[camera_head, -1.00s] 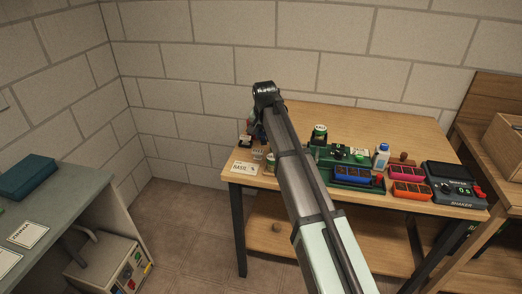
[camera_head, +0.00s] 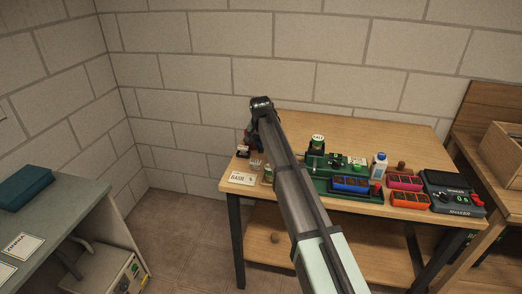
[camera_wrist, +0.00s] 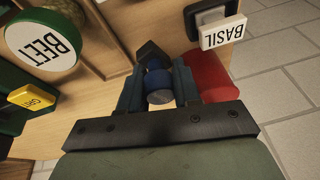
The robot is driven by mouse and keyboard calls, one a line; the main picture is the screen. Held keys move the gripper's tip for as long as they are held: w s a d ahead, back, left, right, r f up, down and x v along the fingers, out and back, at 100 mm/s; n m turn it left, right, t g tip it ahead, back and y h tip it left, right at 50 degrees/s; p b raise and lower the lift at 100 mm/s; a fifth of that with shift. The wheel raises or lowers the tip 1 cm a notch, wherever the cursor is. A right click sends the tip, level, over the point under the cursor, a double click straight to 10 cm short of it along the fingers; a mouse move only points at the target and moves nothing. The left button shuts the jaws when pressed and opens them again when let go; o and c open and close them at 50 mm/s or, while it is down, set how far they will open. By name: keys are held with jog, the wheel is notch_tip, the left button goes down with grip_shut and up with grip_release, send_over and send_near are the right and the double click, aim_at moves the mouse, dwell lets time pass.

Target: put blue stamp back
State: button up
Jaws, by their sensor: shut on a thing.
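In the wrist view, my gripper (camera_wrist: 158,92) is shut on the blue stamp (camera_wrist: 159,88), with its round blue end between the two fingers. A dark block (camera_wrist: 151,54) shows just beyond the fingers; I cannot tell if it is part of the stamp. A red object (camera_wrist: 207,78) is right beside the right finger; I cannot tell whether they touch. In the head view, my arm reaches over the left end of the wooden table (camera_head: 375,125) and hides the fingers and the blue stamp.
A white BASIL label on a dark block (camera_wrist: 216,28) is at upper right in the wrist view. In the head view, a blue tray (camera_head: 350,185), a bottle (camera_head: 379,166) and a dark device (camera_head: 453,193) stand right of my arm.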

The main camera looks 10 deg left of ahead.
aim_at(261, 149)
jog(key=shift+f, duration=1.5)
jog(key=shift+f, duration=0.1)
jog(key=o, duration=0.6)
jog(key=shift+c, duration=0.2)
jog(key=v, duration=1.2)
